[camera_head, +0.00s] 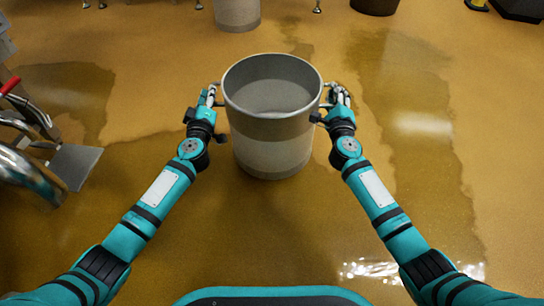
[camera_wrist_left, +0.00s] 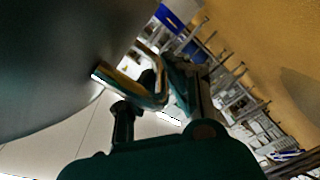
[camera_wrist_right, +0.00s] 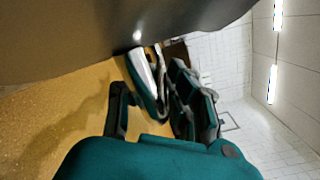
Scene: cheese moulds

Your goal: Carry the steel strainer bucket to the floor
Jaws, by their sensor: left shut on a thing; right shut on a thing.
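The steel strainer bucket (camera_head: 270,142) is a grey cylinder with an open top, upright between my two arms in the head view. My left gripper (camera_head: 213,97) is shut on the handle at its left side. My right gripper (camera_head: 333,96) is shut on the handle at its right side. The bucket's wall fills the upper left of the left wrist view (camera_wrist_left: 50,65) and the top of the right wrist view (camera_wrist_right: 80,30). The inside looks empty. Whether its base touches the floor (camera_head: 400,180) I cannot tell.
Another grey bucket (camera_head: 237,14) stands on the floor behind, and a dark round container (camera_head: 374,5) is at the top right. Steel machinery with a red-handled lever (camera_head: 10,86) and a flat plate (camera_head: 75,165) is at the left. The floor on the right is clear, with wet patches.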

